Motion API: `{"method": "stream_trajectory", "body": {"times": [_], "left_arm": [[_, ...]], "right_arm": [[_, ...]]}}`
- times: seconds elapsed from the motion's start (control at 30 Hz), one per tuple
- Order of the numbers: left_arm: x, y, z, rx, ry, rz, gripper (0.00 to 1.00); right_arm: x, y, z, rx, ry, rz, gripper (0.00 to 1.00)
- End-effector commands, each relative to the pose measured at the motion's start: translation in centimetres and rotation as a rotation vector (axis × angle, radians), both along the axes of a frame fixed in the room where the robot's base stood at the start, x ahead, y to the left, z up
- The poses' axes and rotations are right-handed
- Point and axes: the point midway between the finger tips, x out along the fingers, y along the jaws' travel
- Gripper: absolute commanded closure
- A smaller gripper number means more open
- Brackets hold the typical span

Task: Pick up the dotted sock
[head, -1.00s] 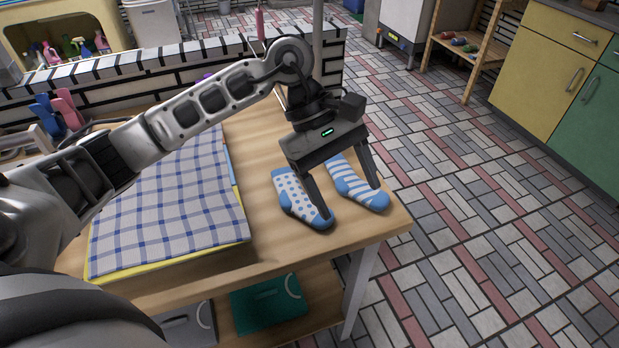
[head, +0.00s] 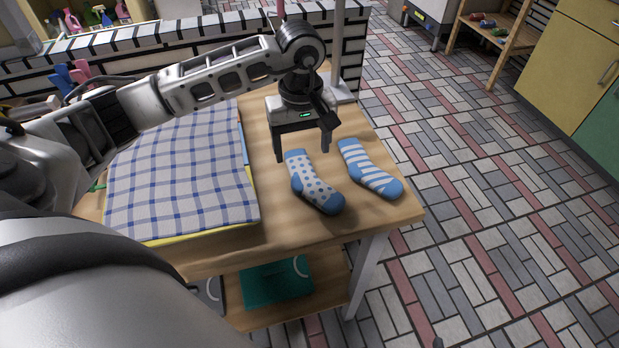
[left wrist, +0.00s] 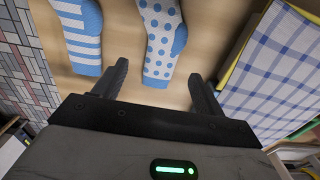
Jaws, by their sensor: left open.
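The dotted sock (head: 313,181), white with blue dots and a blue cuff, heel and toe, lies flat on the wooden table. The striped sock (head: 369,170) lies to its right. My left gripper (head: 302,157) is open and empty above the table, at the cuff end of the dotted sock. In the left wrist view the dotted sock (left wrist: 160,35) runs up from between the open fingers (left wrist: 158,82), its blue cuff nearest them. The striped sock (left wrist: 78,32) is left of it there. My right gripper is not in view.
A folded blue-checked cloth (head: 180,175) lies on the table left of the socks. A pale post (head: 340,50) stands at the back of the table, behind the gripper. The wooden tabletop (head: 290,235) is bare in front of the socks.

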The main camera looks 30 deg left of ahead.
Motion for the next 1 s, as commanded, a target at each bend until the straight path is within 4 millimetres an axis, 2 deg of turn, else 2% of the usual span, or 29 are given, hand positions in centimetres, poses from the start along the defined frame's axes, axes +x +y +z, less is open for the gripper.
{"method": "stream_trajectory", "body": {"times": [0.33,0.63,0.67,0.8,0.83,1.0], "left_arm": [[-0.5,-0.1,-4.5,-0.002,0.004,0.001,0.29],[-0.5,-0.1,-5.2,0.0,0.001,-0.001,0.29],[-0.5,-0.1,-5.2,0.0,0.001,-0.001,0.32],[-0.5,-0.1,-5.2,-0.001,0.002,-0.001,0.71],[-0.5,-0.1,-5.2,-0.001,0.002,-0.001,0.77],[-0.5,-0.1,-5.1,-0.002,0.001,0.0,0.77]], "right_arm": [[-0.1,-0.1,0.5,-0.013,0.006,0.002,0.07],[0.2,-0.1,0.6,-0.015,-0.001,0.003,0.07],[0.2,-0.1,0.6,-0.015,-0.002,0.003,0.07],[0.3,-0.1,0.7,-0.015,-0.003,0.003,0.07],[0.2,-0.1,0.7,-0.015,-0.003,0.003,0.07],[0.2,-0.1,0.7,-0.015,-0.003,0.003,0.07]]}}
